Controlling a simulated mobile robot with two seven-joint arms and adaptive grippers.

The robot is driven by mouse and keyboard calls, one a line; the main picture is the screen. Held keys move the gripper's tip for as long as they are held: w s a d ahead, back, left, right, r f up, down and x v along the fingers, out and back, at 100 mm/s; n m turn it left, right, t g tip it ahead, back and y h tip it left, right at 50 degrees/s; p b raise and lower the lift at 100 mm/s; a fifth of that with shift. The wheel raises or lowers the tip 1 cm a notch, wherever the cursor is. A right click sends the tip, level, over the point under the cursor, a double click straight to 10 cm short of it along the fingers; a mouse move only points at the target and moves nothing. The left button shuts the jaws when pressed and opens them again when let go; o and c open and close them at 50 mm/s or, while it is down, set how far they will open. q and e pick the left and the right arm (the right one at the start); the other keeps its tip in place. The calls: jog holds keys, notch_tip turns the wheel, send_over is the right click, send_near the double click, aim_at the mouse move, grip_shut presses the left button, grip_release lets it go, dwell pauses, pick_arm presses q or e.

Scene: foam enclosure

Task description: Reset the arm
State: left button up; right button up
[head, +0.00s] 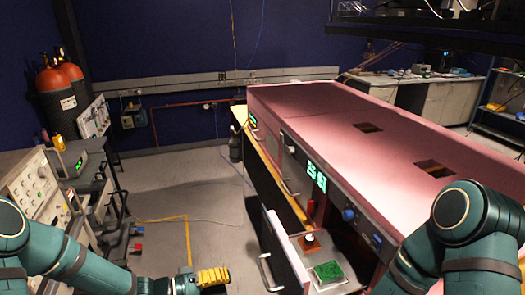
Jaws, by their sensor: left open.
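My left arm comes in from the lower left, and my left gripper (213,277) with its yellow fingers is at the bottom edge of the head view. It is open, and nothing shows between its fingers. It is over the floor, to the left of an open drawer (288,250) and apart from it. My right arm (462,225) is bent at the right, in front of the pink enclosure (350,120). My right gripper is out of the picture.
The drawer front has a metal handle (265,270). Inside lie a green block (328,271) and a small brown item with a white top (310,239). A bench with instruments (38,185) stands at the left. The floor (190,195) between is mostly clear.

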pick_arm(q)
jog(key=s+d+f+y+b, duration=0.1)
jog(key=s+f+y, duration=0.1)
jog(key=f+y, duration=0.35)
jog(key=s+d+f+y+b, duration=0.2)
jog(key=f+y, duration=0.1)
jog(key=f, duration=0.6)
jog(key=s+a+f+m+g+y, duration=0.1)
jog(key=s+f+m+g+y, duration=0.1)
jog(key=s+f+g, duration=0.2)
jog(key=s, duration=0.3)
jog(key=shift+s+f+b, duration=0.15)
jog(key=shift+f+b, duration=0.2)
jog(key=shift+b, duration=0.05)
